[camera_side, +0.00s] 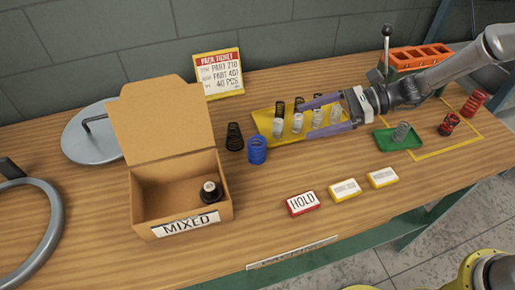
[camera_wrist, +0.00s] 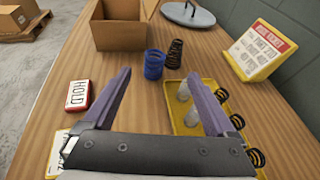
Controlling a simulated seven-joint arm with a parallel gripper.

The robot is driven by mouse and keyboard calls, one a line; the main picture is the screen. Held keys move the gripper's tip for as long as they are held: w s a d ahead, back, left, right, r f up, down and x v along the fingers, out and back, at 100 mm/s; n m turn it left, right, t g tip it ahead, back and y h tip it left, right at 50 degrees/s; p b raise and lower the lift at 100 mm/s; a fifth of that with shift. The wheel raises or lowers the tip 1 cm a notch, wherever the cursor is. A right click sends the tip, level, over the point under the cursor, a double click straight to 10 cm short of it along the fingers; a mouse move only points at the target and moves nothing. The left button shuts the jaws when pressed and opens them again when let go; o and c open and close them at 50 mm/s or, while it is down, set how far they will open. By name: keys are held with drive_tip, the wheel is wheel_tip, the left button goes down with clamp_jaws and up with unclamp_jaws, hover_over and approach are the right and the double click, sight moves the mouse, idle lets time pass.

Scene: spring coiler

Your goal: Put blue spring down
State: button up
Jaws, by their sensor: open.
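The blue spring (camera_side: 257,150) stands upright on the wooden table, just off the left edge of the yellow tray and right of the cardboard box. It also shows in the wrist view (camera_wrist: 154,65), beyond my fingertips. My gripper (camera_side: 299,118) is open, its purple fingers spread above the yellow tray (camera_side: 265,117) and pointing toward the blue spring. In the wrist view nothing is held between the fingers (camera_wrist: 160,80). The fingers and the blue spring are apart. A black conical spring (camera_side: 234,137) stands beside the blue one.
The yellow tray holds several silver and black springs. The open box (camera_side: 147,208) marked MIXED holds a black part (camera_side: 211,193). A HOLD block (camera_side: 303,203), a ticket stand (camera_side: 219,74), a green tray (camera_side: 388,142) and red springs (camera_side: 474,103) are around. The table in front of the blue spring is clear.

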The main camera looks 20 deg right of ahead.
sight(257, 145)
drive_tip(key=shift+s+a+f, duration=0.1)
drive_tip(key=shift+s+f, duration=0.1)
drive_tip(key=shift+f, duration=0.8)
drive_tip(key=shift+a+f+g, duration=0.2)
drive_tip(key=shift+f+g, duration=0.1)
drive_tip(key=x, duration=1.3)
drive_tip(key=shift+a, duration=0.2)
drive_tip(key=shift+r, duration=0.1)
clamp_jaws()
